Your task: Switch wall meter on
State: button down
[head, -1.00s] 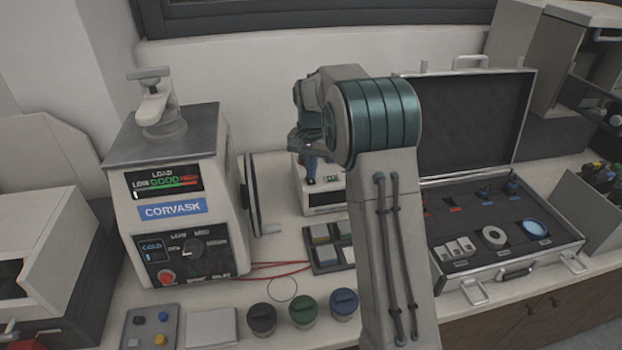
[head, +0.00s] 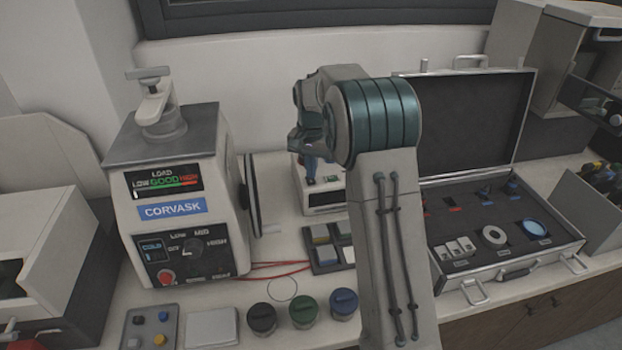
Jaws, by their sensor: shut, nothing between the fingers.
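A small white box-shaped device (head: 299,197) stands on the bench near the back wall, with a dark strip on its front and a small green patch on top. It may be the wall meter; no label can be read, and my arm hides its right side. My gripper (head: 311,178) points down at the top of this device, shut and empty. Its tips look close to the top, but I cannot tell whether they touch. No switch can be made out.
A CORVASK press (head: 166,235) with a dial and red button stands at left. Several lidded jars (head: 303,311), a tray of coloured blocks (head: 322,262) and red cables lie in front. An open case (head: 448,281) stands at right.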

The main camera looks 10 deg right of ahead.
aim_at(311, 181)
jog(key=shift+f+b, duration=0.55)
jog(key=shift+f, duration=0.45)
jog(key=shift+r, duration=0.15)
notch_tip(311, 181, up, 7)
jog(key=p, duration=0.5)
jog(key=shift+f, duration=0.2)
jog(key=shift+r, duration=0.1)
dwell(0.5)
